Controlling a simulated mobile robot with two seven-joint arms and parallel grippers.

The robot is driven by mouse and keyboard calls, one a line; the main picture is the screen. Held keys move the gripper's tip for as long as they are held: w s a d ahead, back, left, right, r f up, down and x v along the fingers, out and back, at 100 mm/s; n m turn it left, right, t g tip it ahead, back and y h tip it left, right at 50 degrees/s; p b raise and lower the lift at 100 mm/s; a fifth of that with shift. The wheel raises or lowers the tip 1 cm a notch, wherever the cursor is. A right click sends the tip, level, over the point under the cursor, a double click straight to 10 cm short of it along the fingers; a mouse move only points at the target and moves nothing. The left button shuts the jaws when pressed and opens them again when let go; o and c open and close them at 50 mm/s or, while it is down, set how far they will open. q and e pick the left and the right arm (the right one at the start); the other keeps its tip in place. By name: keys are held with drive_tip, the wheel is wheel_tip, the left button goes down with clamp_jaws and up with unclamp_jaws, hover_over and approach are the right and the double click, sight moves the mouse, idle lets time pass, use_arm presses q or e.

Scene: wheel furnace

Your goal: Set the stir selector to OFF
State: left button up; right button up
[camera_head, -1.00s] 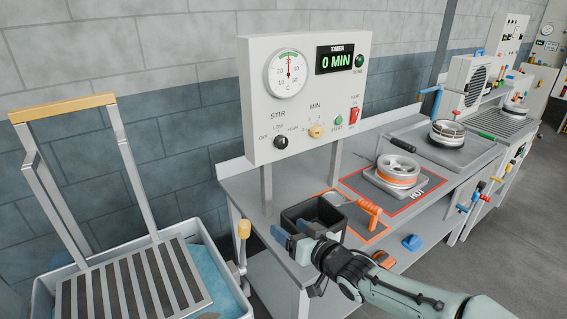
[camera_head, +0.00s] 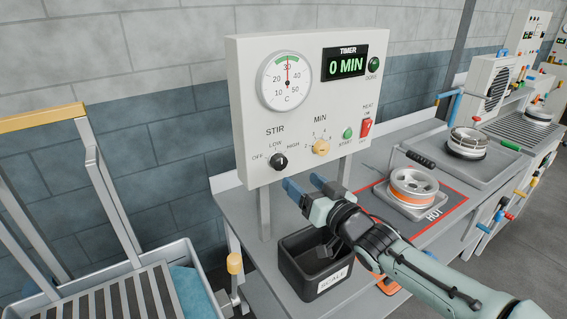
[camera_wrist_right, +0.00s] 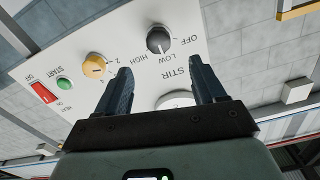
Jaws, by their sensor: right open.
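The stir selector (camera_head: 279,162) is a black round knob low on the left of the white control panel (camera_head: 250,135), with OFF, LOW and HIGH printed around it. Its small white mark seems to point up towards LOW. My right gripper (camera_head: 305,184) is open and empty, just below and to the right of the knob, apart from it. In the right wrist view the knob (camera_wrist_right: 158,40) shows beyond the gap between my two dark fingers (camera_wrist_right: 160,68). My left gripper is not in view.
The yellow minute knob (camera_head: 321,148), green start button (camera_head: 348,133) and red heat switch (camera_head: 366,127) are right of the selector. A black scale bin (camera_head: 312,275) stands below my arm. A wheel (camera_head: 412,184) sits on the hot plate at right.

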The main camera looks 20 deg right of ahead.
sight(282, 164)
drive_tip(key=w, duration=0.3)
drive_tip(key=w+p, duration=0.1)
drive_tip(key=w, duration=0.2)
drive_tip(key=w+a, duration=0.1)
drive_tip(key=w, duration=0.2)
drive_tip(key=shift+w+a, duration=0.1)
drive_tip(key=shift+w, duration=0.2)
drive_tip(key=c, duration=1)
